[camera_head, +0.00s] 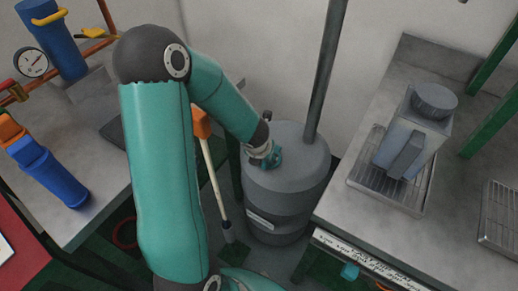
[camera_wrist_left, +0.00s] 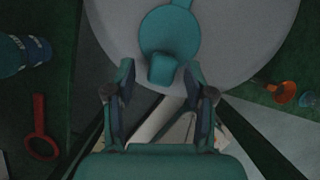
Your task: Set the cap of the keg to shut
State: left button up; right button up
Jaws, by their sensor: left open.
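The keg (camera_head: 287,185) is a grey drum standing on the floor between two counters, with a dark pole rising behind it. Its pale round top (camera_wrist_left: 235,45) fills the upper part of the left wrist view. A round teal cap (camera_wrist_left: 168,32) with a short tab (camera_wrist_left: 162,69) sits on that top. My left gripper (camera_wrist_left: 160,78) is open, its two fingers on either side of the tab, with gaps visible. In the head view the wrist reaches down over the keg's top, and cap and gripper are hard to tell apart. My right gripper is not in view.
A grey metal counter (camera_head: 450,230) stands right of the keg, holding a boxy grey appliance (camera_head: 412,135) on a grate. On the left counter are a blue cylinder (camera_head: 52,40), a gauge (camera_head: 31,63) and an orange-and-blue object (camera_head: 47,168). An orange-topped pole (camera_head: 212,170) stands left of the keg.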

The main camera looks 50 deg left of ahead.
pick_arm(q)
jog(key=v, duration=1)
jog(key=shift+s+a, duration=0.1)
dwell(0.3)
jog(key=shift+x, duration=5.95)
jog(key=shift+r, duration=0.1)
